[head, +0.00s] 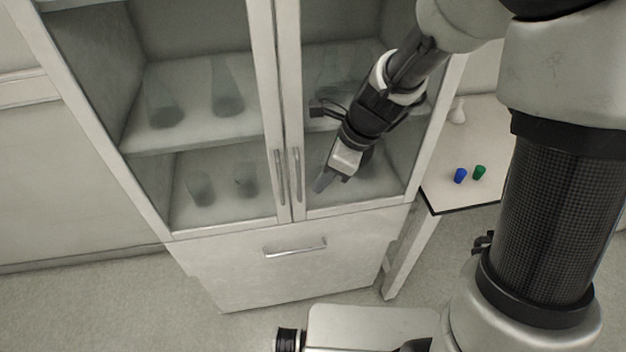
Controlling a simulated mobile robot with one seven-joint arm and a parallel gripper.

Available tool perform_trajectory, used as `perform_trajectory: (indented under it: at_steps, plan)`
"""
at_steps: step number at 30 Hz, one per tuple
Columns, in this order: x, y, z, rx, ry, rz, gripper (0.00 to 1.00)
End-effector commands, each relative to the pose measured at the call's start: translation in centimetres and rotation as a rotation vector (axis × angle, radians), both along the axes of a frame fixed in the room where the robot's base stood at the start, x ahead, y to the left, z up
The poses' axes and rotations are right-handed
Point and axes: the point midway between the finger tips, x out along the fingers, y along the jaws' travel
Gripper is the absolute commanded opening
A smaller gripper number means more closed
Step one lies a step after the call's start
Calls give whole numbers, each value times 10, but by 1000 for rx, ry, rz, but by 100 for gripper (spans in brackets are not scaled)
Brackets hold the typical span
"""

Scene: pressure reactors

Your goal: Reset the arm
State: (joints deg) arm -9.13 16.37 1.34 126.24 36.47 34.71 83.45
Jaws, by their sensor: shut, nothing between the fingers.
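My gripper (321,184) is in the head view, in front of the right glass door of a white cabinet. Its fingers point down and to the left, close to the right door handle (296,171). I cannot tell whether they touch the handle or the glass. The fingers are together with nothing between them. My arm reaches in from the upper right, bent, and hides part of the right door.
The white cabinet (200,290) has both glass doors shut, with flasks (228,98) and beakers (201,188) behind them. A drawer handle (295,246) is below. A side table (455,196) at right holds a blue cup (460,176) and a green cup (479,172). Floor at lower left is clear.

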Motion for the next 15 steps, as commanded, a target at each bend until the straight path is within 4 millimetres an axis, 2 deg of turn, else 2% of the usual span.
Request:
perform_trajectory:
  at_steps: [1, 6, 10, 15]
  plan:
    - [-1, -3, 19, 1, -14, 3, 0]
    - [-12, -13, 52, 1, -8, 3, 0]
    - [-18, -19, 70, 1, -5, 4, 0]
    - [-22, -23, 82, 1, -2, 5, 0]
